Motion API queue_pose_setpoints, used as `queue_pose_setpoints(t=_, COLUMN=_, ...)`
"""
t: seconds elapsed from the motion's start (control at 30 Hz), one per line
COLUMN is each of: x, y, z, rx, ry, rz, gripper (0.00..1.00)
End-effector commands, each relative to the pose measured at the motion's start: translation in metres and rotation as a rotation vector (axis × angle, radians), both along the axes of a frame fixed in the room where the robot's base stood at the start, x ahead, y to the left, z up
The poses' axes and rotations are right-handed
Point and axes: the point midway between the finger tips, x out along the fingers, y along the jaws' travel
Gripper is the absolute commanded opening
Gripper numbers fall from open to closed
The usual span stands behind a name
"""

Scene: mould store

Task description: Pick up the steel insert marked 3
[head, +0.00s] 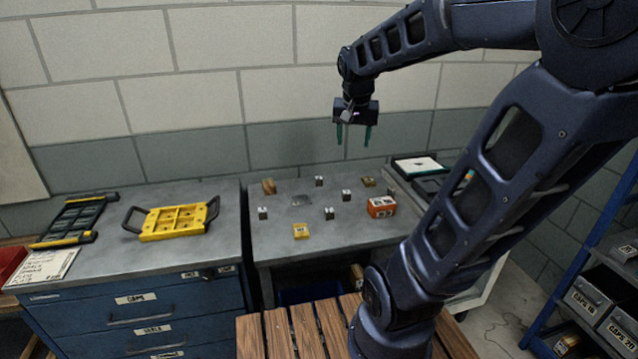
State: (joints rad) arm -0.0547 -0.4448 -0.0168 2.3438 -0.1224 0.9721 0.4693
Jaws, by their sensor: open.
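Several small steel-coloured blocks with pale marked tops stand apart on the grey table: one at the back (319,181), one to the right (346,195), one at the front middle (329,213) and one at the left (262,213). Their marks are too small to read, so I cannot tell which is the insert marked 3. My gripper (354,140) hangs above the back of the table, pointing down. Its two green fingers are apart with nothing between them.
A yellow block (301,231), an orange box (381,207), a wooden piece (269,186) and a brass-coloured piece (369,181) share the table (285,245). A yellow handled tray (172,222) lies on the cabinet at left. A dark case (425,182) stands at right.

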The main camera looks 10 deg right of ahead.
Motion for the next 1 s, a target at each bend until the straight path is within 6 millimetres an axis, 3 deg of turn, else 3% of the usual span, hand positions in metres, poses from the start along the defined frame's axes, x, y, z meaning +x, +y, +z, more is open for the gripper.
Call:
queue_pose_setpoints(t=0.53, x=0.141, y=0.003, z=-0.031, rx=-0.030, ry=0.065, rz=-0.416, gripper=0.56)
queue_pose_setpoints(t=1.0, x=0.256, y=0.018, z=-0.100, rx=-0.101, ry=0.045, rz=-0.759, gripper=0.56)
